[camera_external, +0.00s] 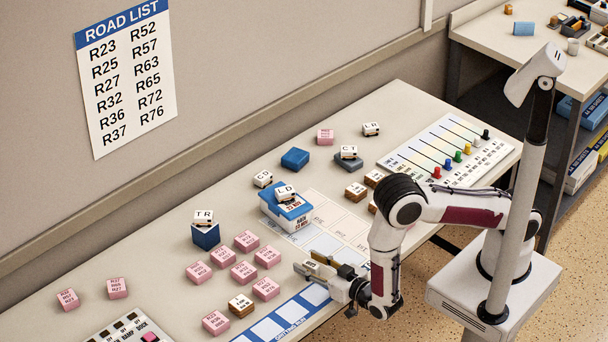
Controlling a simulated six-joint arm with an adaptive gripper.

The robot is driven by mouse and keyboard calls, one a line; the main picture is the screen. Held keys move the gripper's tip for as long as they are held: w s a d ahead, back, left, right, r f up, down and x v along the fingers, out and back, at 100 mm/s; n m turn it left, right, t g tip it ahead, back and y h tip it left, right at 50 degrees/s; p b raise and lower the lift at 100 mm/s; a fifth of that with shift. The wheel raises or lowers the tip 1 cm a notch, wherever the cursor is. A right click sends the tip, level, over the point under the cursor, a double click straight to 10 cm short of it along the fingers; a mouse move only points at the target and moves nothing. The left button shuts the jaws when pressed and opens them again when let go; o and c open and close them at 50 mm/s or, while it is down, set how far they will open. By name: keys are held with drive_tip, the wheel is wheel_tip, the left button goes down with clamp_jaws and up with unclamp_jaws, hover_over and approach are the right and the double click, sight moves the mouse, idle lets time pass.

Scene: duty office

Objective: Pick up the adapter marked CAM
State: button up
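I cannot read the mark CAM on anything in view. Small white adapters with short marks stand about the table: one marked TR (204,217) on a dark blue block, one that seems to read LD (286,193) on a blue-and-white box, and one with an unclear mark (263,179) beside that box. Farther back are one that seems to read CT (348,152) on a grey-green block and another like LD (371,129). My gripper (318,271) is low over the table's front edge, pointing left. A pale shape shows at its fingers; whether it holds something is unclear.
Several pink R-numbered blocks (246,240) lie left of my gripper, with a brown-sided white block (240,305) near them. A blue block (295,158) stands farther back. A slider board (447,150) is at the right. The table's left back (140,250) is mostly clear.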

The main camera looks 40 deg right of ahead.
sight(311, 264)
drive_tip(key=shift+c, duration=0.4)
clamp_jaws()
drive_tip(key=shift+r, duration=0.15)
drive_tip(key=shift+r, duration=4.85)
